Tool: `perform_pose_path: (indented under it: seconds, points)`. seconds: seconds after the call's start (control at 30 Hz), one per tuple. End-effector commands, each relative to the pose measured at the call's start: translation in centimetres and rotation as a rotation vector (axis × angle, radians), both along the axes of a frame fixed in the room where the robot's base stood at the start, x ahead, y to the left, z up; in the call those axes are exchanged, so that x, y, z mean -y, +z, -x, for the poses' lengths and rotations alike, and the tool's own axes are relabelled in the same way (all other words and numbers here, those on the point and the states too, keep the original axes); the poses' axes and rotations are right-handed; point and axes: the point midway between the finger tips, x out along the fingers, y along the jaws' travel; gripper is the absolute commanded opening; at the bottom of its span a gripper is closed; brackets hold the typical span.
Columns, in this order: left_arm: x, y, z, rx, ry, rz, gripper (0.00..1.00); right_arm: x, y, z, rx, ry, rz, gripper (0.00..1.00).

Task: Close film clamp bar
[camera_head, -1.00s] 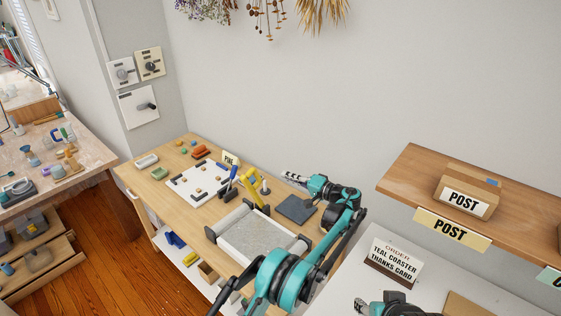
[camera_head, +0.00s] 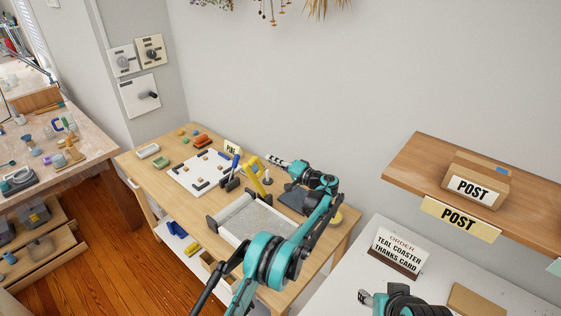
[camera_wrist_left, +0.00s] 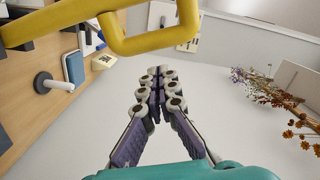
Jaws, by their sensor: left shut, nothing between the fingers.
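The yellow clamp bar handle (camera_head: 257,186) stands raised at the back end of the film roller bed (camera_head: 219,228) on the wooden bench. It also shows large across the top of the left wrist view (camera_wrist_left: 152,44), as a bent yellow loop. My left gripper (camera_head: 272,163) is just to the right of the handle's top and behind it, shut and empty. Its fingertips (camera_wrist_left: 158,75) are together in the left wrist view, below the yellow loop and apart from it in the picture. My right gripper (camera_head: 364,297) shows only in part at the bottom; its jaws are unclear.
A white board (camera_head: 190,181) with small pieces lies left of the roller bed. A dark slab (camera_head: 293,200) lies right of it, partly behind my left arm. A small post (camera_head: 267,177) stands close to the handle.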

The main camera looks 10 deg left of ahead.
Motion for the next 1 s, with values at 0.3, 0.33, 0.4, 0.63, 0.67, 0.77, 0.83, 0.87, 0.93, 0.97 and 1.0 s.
perform_pose_path:
  seconds: [0.3,0.33,0.4,0.63,0.67,0.77,0.83,0.87,0.93,0.97,1.0]
  points:
    - [-0.9,-0.5,1.0,0.0,0.0,0.0,0.0,0.0,-0.4,0.0,0.0,0.0,0.0,0.49]
    - [-0.9,-0.5,1.0,0.0,0.0,0.0,0.0,0.0,-0.4,0.0,0.0,0.0,0.0,0.49]
    - [-0.9,-0.5,1.0,0.0,0.0,0.0,0.0,0.0,-0.4,0.0,0.0,0.0,0.0,0.49]
    - [-1.0,-0.5,1.1,0.005,0.0,0.003,0.0,0.0,-0.4,0.0,0.0,0.0,0.0,0.49]
    - [-1.0,-0.5,1.1,0.008,0.0,0.006,0.0,0.0,-0.4,0.0,0.0,0.0,0.0,0.49]
    - [-1.3,-0.4,1.5,0.026,0.0,0.018,0.0,0.0,-0.5,0.0,0.0,0.0,0.0,0.49]
    - [-1.6,-0.5,2.0,0.049,0.0,0.033,0.0,0.0,-0.6,0.0,0.0,0.0,0.0,0.49]
    - [-1.8,-0.4,2.2,0.06,0.0,0.04,0.0,0.0,-0.6,0.0,0.0,0.0,0.0,0.49]
    - [-2.2,-0.5,2.9,0.093,0.0,0.062,0.0,0.0,-0.7,0.0,0.0,0.0,0.0,0.49]
    - [-2.4,-0.5,3.2,0.109,0.0,0.073,0.0,0.0,-0.8,0.0,0.0,0.0,0.0,0.49]
    - [-2.7,-0.6,3.6,0.133,0.0,0.089,0.0,0.0,-0.8,0.0,0.0,0.0,0.0,0.49]
